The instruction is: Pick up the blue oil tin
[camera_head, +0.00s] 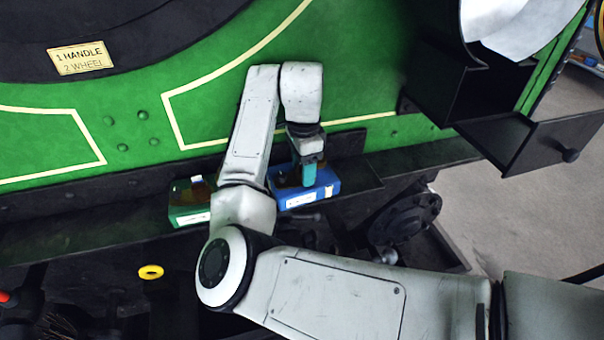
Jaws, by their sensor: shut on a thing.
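The blue oil tin (325,188) has a pale label on its front side and stands on the dark ledge (400,165) along the green side of the tram. My gripper (309,178) reaches down over the tin from above. Its teal finger is at the tin's top, and it is shut on the tin. The other finger and the exact grip are hidden. I cannot tell whether the tin is lifted off the ledge.
A green tin (188,205) stands left of the blue one, partly behind my arm. An open black drawer (550,142) juts out at the right. A yellow ring (151,272) lies low at the left. A black round fitting (408,217) is below the ledge.

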